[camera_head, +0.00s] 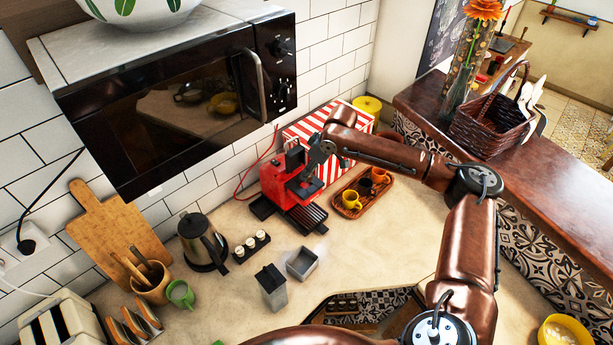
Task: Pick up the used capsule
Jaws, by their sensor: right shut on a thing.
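The red and black coffee machine (270,182) stands on the counter against the tiled wall. My right gripper (300,160) is at the upper front of the machine, pointing down-left and overlapping it in the picture. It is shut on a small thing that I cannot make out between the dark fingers. No used capsule can be told apart; the gripper and machine hide that spot. A black holder (240,257) with three light-topped capsules (250,243) stands left of the machine. My left gripper is not in view.
A wooden tray (341,209) with small cups is right of the machine. A grey open box (302,264), a dark grey canister (271,287) and a kettle (204,243) stand in front and left. The microwave (180,110) overhangs the counter. Bare counter lies between tray and box.

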